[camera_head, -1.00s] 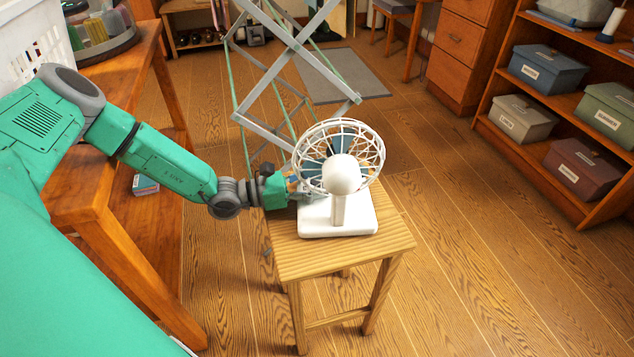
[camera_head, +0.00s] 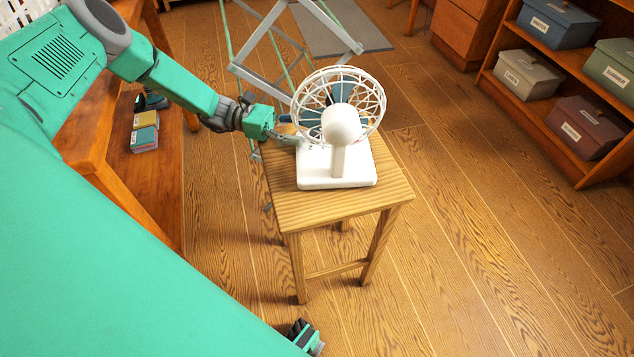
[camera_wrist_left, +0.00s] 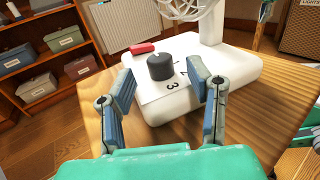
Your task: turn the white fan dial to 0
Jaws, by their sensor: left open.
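The white fan (camera_head: 340,125) stands upright on a small wooden stool (camera_head: 290,212), its cage facing away from me. In the left wrist view, its white base (camera_wrist_left: 235,72) carries a dark round dial (camera_wrist_left: 160,66) on a plate with printed numbers; a 3 and a 2 show, and the 0 cannot be made out. A red piece (camera_wrist_left: 142,48) sits behind the dial. My left gripper (camera_head: 292,140) is at the left side of the base. In the wrist view its open fingers (camera_wrist_left: 162,84) stand either side of the dial, seemingly apart from it.
A metal drying rack (camera_head: 290,50) stands close behind the stool. A wooden desk (camera_head: 92,160) with books (camera_head: 145,131) below is at left. Shelves with boxes (camera_head: 585,127) are at right. The floor right of the stool is clear.

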